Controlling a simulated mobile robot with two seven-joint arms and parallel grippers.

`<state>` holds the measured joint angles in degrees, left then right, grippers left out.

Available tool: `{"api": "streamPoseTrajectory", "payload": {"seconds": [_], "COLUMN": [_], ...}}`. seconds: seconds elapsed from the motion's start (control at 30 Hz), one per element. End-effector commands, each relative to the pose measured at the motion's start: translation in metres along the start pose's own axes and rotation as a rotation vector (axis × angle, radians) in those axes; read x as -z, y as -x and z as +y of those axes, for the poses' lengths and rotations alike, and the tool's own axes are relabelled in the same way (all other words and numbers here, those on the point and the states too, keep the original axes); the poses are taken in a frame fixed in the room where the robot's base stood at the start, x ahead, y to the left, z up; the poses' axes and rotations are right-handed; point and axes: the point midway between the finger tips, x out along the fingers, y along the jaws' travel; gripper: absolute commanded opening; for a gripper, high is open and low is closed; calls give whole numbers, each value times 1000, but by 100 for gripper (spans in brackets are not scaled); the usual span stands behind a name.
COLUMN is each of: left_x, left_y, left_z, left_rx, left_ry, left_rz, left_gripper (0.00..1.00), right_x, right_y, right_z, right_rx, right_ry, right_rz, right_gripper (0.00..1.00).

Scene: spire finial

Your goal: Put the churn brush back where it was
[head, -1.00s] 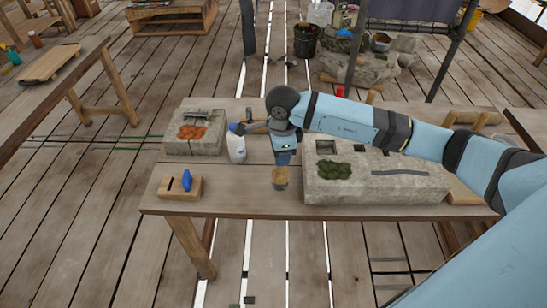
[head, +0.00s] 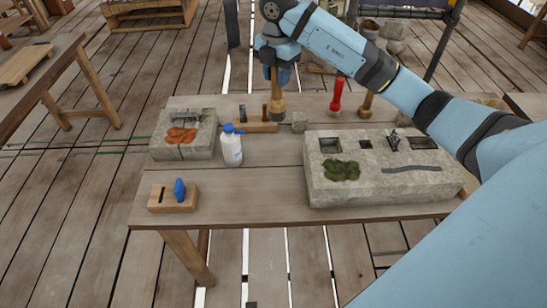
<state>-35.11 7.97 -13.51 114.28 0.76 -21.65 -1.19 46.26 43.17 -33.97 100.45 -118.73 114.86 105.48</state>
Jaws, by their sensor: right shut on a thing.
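The churn brush (head: 276,97) has a wooden handle and a tan, rounded bristle head. My right gripper (head: 273,76) is shut on its upper part, and the brush hangs nearly upright with the head down. The head is over the right end of a low wooden block (head: 258,128) at the back of the table. I cannot tell whether the head touches the block or is just above or behind it. My left gripper is not in view.
A white bottle with a blue cap (head: 232,148) stands in front of the block. Stone slabs stand at left (head: 184,147) and right (head: 348,189). A red-handled tool (head: 336,96) stands behind. A wooden holder with a blue item (head: 173,203) sits at front left. The front middle is clear.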

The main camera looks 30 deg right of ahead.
Motion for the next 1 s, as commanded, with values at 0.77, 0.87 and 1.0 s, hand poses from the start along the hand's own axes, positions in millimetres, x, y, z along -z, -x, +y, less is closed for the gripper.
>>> {"api": "streamPoseTrajectory", "payload": {"seconds": [0.77, 0.87, 1.0], "left_x": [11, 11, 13], "left_y": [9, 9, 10], "left_z": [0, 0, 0], "left_rx": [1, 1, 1], "left_ry": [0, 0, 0], "left_rz": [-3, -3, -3], "left_gripper": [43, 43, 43], "right_x": [0, -1, 0], "right_y": [-153, -158, -176], "right_z": [0, 0, -1], "right_rx": [1, 1, 4], "right_ry": [-32, -31, -31], "right_rz": [1, 1, 1], "right_gripper": [3, 3, 3]}}
